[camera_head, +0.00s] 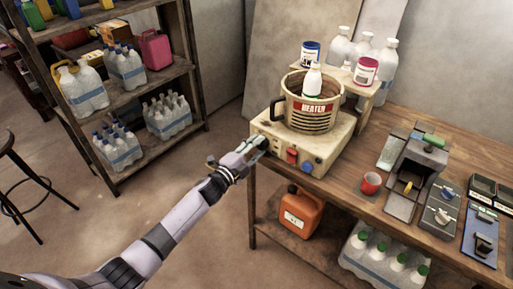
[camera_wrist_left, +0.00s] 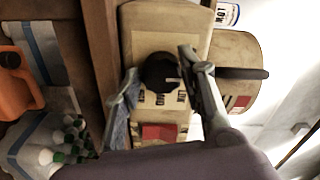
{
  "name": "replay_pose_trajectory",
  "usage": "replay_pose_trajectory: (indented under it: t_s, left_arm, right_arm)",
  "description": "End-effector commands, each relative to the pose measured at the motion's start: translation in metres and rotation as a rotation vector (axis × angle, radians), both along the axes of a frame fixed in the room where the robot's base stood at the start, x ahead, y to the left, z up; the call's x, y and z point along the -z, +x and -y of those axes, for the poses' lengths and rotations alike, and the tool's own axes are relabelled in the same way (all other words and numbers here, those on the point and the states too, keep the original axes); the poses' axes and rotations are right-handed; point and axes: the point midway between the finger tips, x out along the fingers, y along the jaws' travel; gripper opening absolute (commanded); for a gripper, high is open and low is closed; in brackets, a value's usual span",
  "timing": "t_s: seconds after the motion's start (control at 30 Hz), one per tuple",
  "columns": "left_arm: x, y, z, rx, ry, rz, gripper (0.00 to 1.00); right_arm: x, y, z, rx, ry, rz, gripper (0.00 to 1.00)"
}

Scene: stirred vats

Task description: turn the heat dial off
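The heater (camera_head: 334,146) is a cream box with a front panel, standing at the left end of the wooden workbench. Its heat dial (camera_wrist_left: 160,73) is a round black knob with a pale mark and printed labels around it, clear in the left wrist view. My left gripper (camera_head: 262,145) is at the left end of the front panel. In the left wrist view its fingers (camera_wrist_left: 158,65) are apart, one on each side of the dial; whether they touch it is unclear. My right gripper is not in view.
A red switch (camera_head: 292,155) and a blue-and-black control (camera_head: 307,166) sit right of my gripper. A vat (camera_head: 312,108) labelled HEATER, with a white bottle (camera_head: 313,80) in it, stands on the box. A red cup (camera_head: 371,183) is to the right. An orange jug (camera_head: 300,212) stands below.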

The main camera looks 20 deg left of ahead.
Motion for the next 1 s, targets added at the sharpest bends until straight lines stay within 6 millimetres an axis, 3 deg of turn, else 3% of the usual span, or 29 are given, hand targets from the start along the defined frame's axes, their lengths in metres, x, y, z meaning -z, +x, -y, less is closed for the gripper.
replay_pose_trajectory:
  t_s: [0.2, 0.57, 0.77, 1.0]
  left_arm:
    - [-0.001, 0.0, 0.0, 0.001, 0.001, 0.002, 0.54]
    - [0.0, -0.003, -0.001, 0.001, 0.002, 0.002, 0.54]
    - [0.0, -0.028, -0.01, 0.002, 0.005, 0.001, 0.54]
    - [0.001, -0.076, -0.027, 0.002, 0.003, -0.001, 0.54]
  right_arm:
    - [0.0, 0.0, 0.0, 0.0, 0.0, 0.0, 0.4]
    - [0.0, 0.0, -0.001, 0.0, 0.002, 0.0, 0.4]
    - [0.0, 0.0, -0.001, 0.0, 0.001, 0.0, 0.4]
    - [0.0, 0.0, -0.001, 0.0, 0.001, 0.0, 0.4]
